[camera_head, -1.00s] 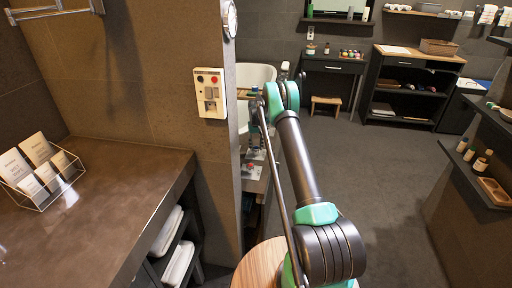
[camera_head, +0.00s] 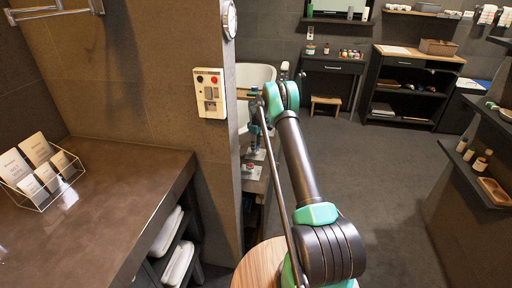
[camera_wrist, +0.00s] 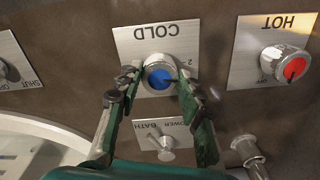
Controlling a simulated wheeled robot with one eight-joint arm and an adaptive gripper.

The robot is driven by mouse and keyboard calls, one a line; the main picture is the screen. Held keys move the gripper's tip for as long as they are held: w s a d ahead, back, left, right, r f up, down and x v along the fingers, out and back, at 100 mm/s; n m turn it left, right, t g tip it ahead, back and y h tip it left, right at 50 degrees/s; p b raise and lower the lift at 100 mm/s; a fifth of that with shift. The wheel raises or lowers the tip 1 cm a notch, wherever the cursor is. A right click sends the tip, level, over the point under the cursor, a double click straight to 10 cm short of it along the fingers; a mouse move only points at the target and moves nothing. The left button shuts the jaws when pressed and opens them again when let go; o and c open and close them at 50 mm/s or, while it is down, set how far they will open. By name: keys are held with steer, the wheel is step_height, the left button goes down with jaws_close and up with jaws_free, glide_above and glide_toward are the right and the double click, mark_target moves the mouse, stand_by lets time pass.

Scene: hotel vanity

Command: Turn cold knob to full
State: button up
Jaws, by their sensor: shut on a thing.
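The cold knob (camera_wrist: 159,74) is a silver dial with a blue face, on a plate lettered COLD that appears upside down in the wrist view. A dark pointer mark shows on the right part of its blue face. My gripper (camera_wrist: 158,82) has a finger on each side of the knob and is shut on it. In the head view my arm's end (camera_head: 256,138) is partly hidden by the wall edge, and the cold knob cannot be made out there.
The hot knob (camera_wrist: 285,63), with a red face, is to the right in the wrist view. A bath and shower lever (camera_wrist: 165,150) sits below the cold plate, between my fingers. A metal spout-like fitting (camera_wrist: 247,148) is lower right. A shut-off knob (camera_wrist: 6,70) is at the left edge.

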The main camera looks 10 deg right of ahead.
steer(key=shift+n, duration=0.6)
steer(key=o, duration=1.2)
steer(key=shift+c, duration=0.2)
steer(key=shift+r, duration=0.1)
step_height(320, 180, up, 12)
